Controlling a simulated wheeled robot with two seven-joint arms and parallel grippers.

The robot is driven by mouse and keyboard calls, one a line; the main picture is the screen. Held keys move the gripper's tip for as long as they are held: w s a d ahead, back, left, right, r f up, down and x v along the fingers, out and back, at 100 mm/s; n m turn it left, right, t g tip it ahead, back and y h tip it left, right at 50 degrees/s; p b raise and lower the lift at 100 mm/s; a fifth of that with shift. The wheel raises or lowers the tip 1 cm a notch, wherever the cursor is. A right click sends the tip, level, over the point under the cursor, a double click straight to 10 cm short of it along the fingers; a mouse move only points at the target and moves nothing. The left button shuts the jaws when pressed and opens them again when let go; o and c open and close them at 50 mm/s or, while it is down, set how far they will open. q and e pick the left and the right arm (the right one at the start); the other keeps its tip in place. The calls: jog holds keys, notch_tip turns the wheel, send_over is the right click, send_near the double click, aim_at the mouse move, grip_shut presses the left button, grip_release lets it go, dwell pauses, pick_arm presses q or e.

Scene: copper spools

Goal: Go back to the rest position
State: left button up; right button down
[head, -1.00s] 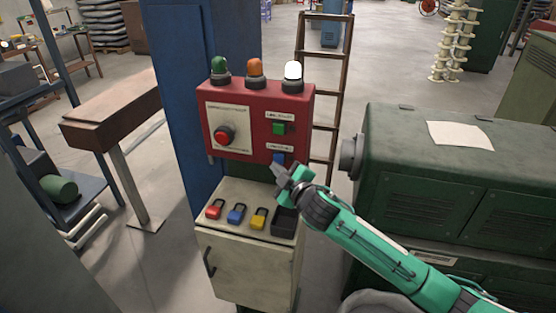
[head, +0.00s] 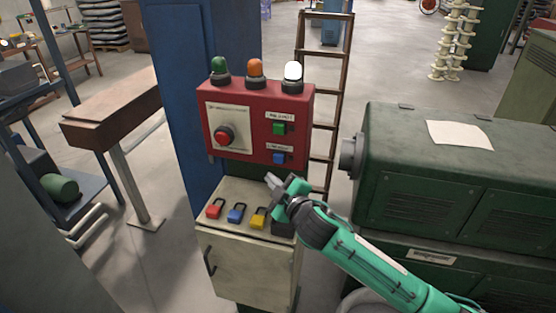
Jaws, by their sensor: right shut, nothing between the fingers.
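My right gripper (head: 272,181) is shut and empty. It hangs in front of the red control panel (head: 259,108), below the blue button (head: 278,158) and apart from it as far as I can see. The panel also has a green button (head: 279,129) and a round red emergency button (head: 224,135). My right arm comes in from the lower right and covers much of the dark tray (head: 283,228) on the cabinet top. My left gripper is not in view.
Red (head: 214,209), blue (head: 236,213) and yellow (head: 258,217) padlocks lie on the pale cabinet (head: 247,262). A big green machine (head: 455,165) stands right, close to my arm. A brown beam bench (head: 110,117) stands left. A ladder (head: 325,100) leans behind.

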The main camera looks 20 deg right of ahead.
dwell(0.5)
jog(key=s+d+f+m+g+h, duration=0.1)
jog(key=s+f+m+g, duration=0.4)
jog(key=s, duration=0.7)
jog(key=s+d+f+m+g+h, duration=0.15)
jog(key=s+f+g, duration=0.25)
jog(key=s+f, duration=0.6)
jog(key=s+d+f+m+g+h, duration=0.1)
jog(key=s+f+m+g, duration=0.3)
jog(key=s, duration=0.9)
notch_tip(320, 180, down, 35)
jog(key=s+g+b, duration=0.2)
jog(key=s, duration=0.1)
jog(key=s+d+f+b, duration=0.1)
jog(key=s+d+f, duration=0.1)
jog(key=s+f, duration=0.7)
jog(key=s+d+f+b, duration=0.1)
jog(key=s+f, duration=0.8)
jog(key=f, duration=0.2)
jog(key=shift+d+n+g, duration=0.35)
jog(key=shift+d+g, duration=0.05)
